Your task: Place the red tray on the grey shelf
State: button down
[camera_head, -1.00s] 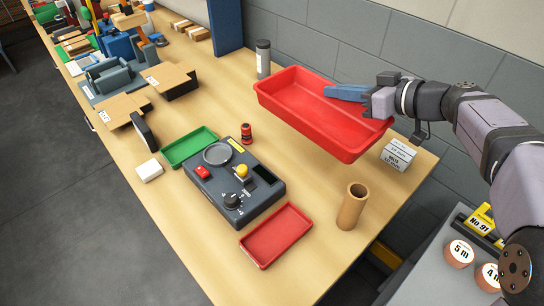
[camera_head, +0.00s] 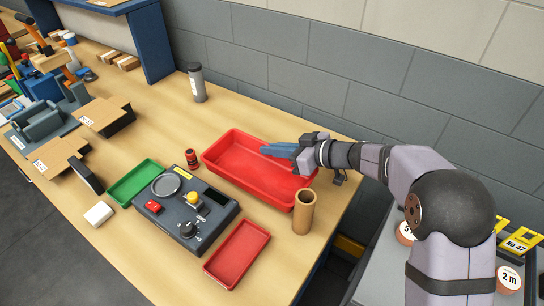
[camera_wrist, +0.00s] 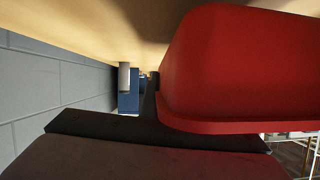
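The large red tray (camera_head: 225,172) is in the middle of the head view, over the wooden table, with its open side up. My gripper (camera_head: 280,150) is at its back right rim, with blue fingers reaching across that rim. In the wrist view the tray (camera_wrist: 235,70) fills the right side, its rim against a dark finger, so my gripper appears shut on the rim. I cannot tell whether its base touches the table. A grey surface (camera_head: 372,285) lies at the lower right, partly behind my arm; I cannot tell if it is the grey shelf.
A cardboard tube (camera_head: 303,212) stands close to the tray's front right corner. A grey control box (camera_head: 185,215), a small red tray (camera_head: 237,253), a green tray (camera_head: 133,183) and a small red cylinder (camera_head: 192,159) are nearby. A grey bottle (camera_head: 197,83) stands behind. A block wall backs the table.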

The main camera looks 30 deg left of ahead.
aim_at(272, 159)
jog(key=shift+f+p, duration=0.55)
jog(key=shift+f, duration=1.35)
jog(key=shift+f+b, duration=0.2)
jog(key=shift+b, duration=0.25)
jog(key=c, duration=2)
grip_release()
jog(key=shift+r+p, duration=0.25)
jog(key=shift+p, duration=0.15)
